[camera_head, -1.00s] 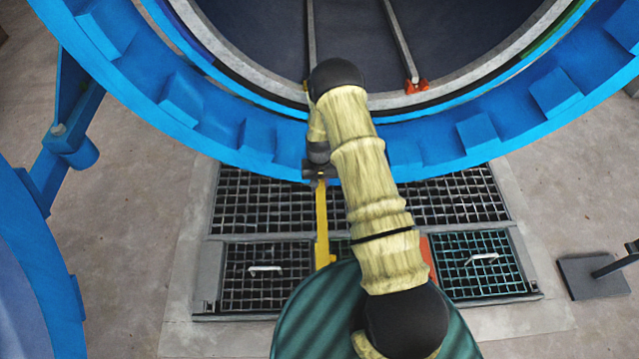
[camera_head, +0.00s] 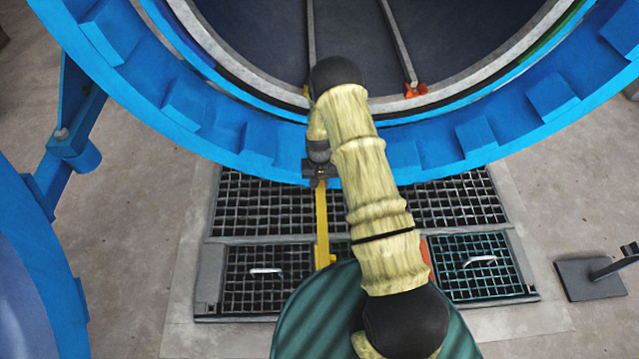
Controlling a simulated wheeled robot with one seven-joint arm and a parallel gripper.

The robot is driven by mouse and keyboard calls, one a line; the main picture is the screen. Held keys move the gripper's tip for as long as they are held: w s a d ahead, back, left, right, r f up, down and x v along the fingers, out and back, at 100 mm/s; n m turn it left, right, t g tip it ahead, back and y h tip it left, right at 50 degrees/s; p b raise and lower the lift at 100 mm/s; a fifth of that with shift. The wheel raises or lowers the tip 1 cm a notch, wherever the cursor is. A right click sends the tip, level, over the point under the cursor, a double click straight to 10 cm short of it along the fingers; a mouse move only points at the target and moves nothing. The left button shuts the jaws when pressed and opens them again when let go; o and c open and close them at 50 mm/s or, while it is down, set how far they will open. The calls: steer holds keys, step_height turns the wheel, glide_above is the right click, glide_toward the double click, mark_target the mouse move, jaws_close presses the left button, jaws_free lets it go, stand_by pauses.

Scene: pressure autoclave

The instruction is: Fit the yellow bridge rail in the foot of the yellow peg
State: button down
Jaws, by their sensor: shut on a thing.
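The yellow bridge rail (camera_head: 322,225) is a long narrow bar hanging over the floor grating, below the blue rim of the autoclave mouth. My gripper (camera_head: 320,180) is shut on it near its upper end, just in front of the rim. My arm covers the area right of the rail. A little yellow (camera_head: 306,90), seemingly the yellow peg, shows at the end of the left inner rail, mostly hidden behind my arm's black joint. I cannot see whether the bridge rail touches the peg.
The blue toothed rim (camera_head: 258,143) curves close around my gripper. A right inner rail (camera_head: 397,40) ends at an orange-red fitting (camera_head: 415,90). Floor gratings (camera_head: 268,200) lie below. The blue door (camera_head: 30,270) stands at left, a dark stand (camera_head: 590,280) at right.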

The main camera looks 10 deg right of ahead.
steer(key=shift+f, duration=0.1)
stand_by(0.3)
steer(key=shift+f+b, duration=0.75)
steer(key=shift+f, duration=0.5)
stand_by(2.0)
steer(key=shift+s+r, duration=0.1)
steer(key=shift+r, duration=0.05)
steer(key=shift+r+p, duration=0.4)
steer(key=shift+p, duration=0.05)
stand_by(0.4)
stand_by(0.3)
stand_by(0.7)
